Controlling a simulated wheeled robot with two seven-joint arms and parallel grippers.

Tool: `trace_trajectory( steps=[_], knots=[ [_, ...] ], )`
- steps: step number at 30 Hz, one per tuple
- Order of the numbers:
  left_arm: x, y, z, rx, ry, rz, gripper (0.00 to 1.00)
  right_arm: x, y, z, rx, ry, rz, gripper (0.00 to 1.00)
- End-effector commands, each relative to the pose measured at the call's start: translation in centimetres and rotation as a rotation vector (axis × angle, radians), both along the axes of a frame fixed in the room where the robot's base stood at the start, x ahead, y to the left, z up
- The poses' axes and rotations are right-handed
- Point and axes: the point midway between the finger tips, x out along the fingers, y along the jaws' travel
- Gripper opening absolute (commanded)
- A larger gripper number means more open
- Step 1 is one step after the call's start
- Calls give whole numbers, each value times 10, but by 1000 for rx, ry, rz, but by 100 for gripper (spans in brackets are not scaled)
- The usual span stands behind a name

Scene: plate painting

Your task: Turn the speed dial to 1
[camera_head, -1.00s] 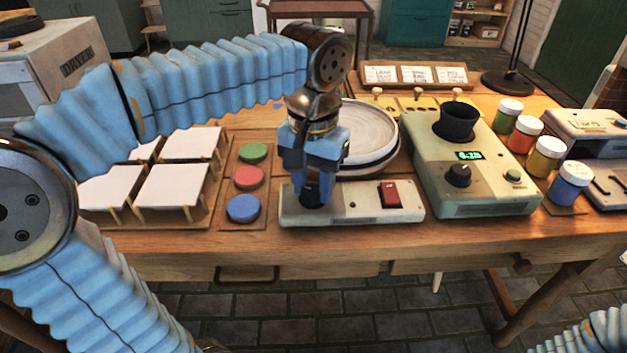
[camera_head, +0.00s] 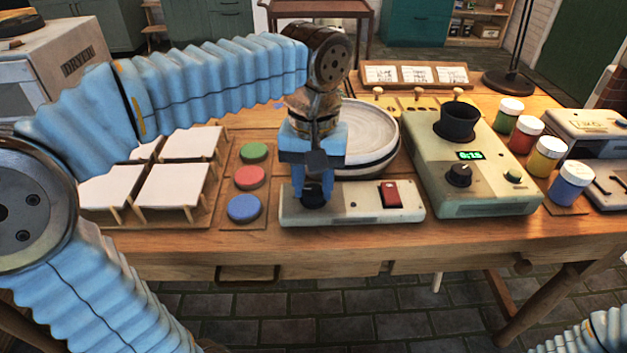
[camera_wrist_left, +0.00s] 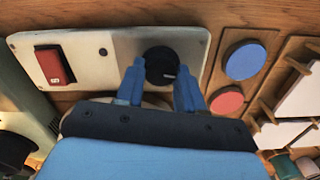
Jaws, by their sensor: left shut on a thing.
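The speed dial (camera_wrist_left: 161,66) is a black round knob with a pale pointer mark, at one end of a pale control box (camera_head: 351,213). My left gripper (camera_head: 314,194) reaches down onto it from above. In the left wrist view, the blue fingers of my left gripper (camera_wrist_left: 160,84) stand on either side of the knob and are shut on it. In the head view the fingers partly hide the dial. I cannot read any number beside it. A red rocker switch (camera_head: 391,194) sits on the box's other end. My right gripper is not in view.
A round turntable (camera_head: 365,135) stands behind the box. Blue, red and green discs (camera_head: 243,208) lie to its left, beside white tiles (camera_head: 172,186) on stands. A green device (camera_head: 470,190) with a lit display and several paint jars (camera_head: 548,157) stand to the right.

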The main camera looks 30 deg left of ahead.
Motion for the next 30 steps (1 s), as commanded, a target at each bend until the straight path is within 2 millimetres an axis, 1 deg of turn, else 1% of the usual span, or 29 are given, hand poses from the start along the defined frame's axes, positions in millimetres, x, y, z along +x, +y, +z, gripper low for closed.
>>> trace_trajectory(
  steps=[2,3,7,8,16,20,23,30],
  knots=[
    [1,0,1,0,-3,3,7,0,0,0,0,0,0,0],
    [1,0,1,0,-3,3,42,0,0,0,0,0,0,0],
    [0,0,1,0,-2,2,62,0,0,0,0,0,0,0],
    [0,0,1,0,-2,2,63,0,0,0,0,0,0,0],
    [0,0,1,-1,-1,0,63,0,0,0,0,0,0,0],
    [1,0,13,-1,-4,0,63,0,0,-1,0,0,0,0],
    [1,0,33,-2,-5,0,63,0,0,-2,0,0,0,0],
    [1,0,93,-3,-4,0,63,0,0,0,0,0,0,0]
  ],
)
